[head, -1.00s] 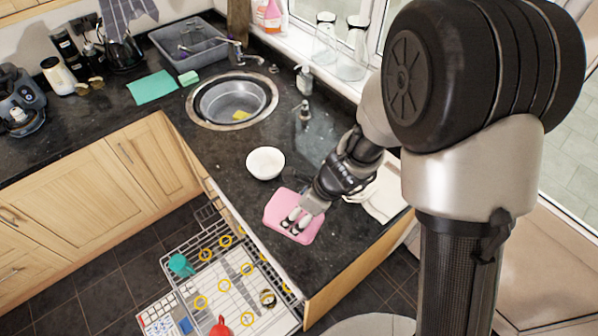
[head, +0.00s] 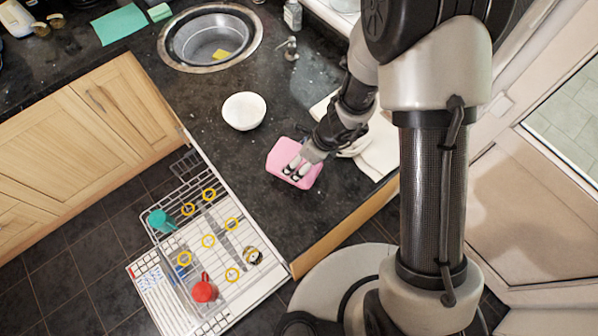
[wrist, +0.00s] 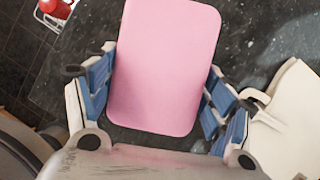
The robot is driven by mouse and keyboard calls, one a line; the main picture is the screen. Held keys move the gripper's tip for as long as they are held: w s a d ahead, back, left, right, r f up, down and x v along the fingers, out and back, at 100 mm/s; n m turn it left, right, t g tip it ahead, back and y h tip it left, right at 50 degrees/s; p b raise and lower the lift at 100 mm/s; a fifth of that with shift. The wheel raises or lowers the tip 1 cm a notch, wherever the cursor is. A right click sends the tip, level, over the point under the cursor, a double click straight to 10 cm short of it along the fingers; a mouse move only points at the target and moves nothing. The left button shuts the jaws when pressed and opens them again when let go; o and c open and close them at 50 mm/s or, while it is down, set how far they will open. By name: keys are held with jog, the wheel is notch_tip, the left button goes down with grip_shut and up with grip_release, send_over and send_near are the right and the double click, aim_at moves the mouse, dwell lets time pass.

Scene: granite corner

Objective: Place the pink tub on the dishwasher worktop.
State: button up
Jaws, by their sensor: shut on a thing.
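The pink tub (head: 280,156) is at the dark worktop (head: 215,150), over the stretch beside the open dishwasher, near the front edge. My gripper (head: 297,170) reaches down onto it from the upper right. In the wrist view the tub (wrist: 163,65) lies between the blue finger pads of my gripper (wrist: 158,98), one on each side, and the jaws are shut on it. The tub looks about level with the worktop. I cannot tell whether its underside touches the surface.
A white bowl (head: 244,111) stands left of the tub. A white cloth-like item (head: 378,150) lies to the right. The sink (head: 210,40) is behind. The open dishwasher rack (head: 170,275) below holds a red item (head: 205,289), a teal item (head: 161,221) and yellow rings.

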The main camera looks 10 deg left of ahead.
jog(key=shift+w+f+b, duration=0.1)
jog(key=shift+f+b, duration=1.1)
jog(key=shift+f, duration=1.9)
jog(key=shift+f, duration=0.2)
jog(key=o, duration=1.1)
jog(key=shift+r, duration=0.1)
jog(key=shift+c, duration=0.2)
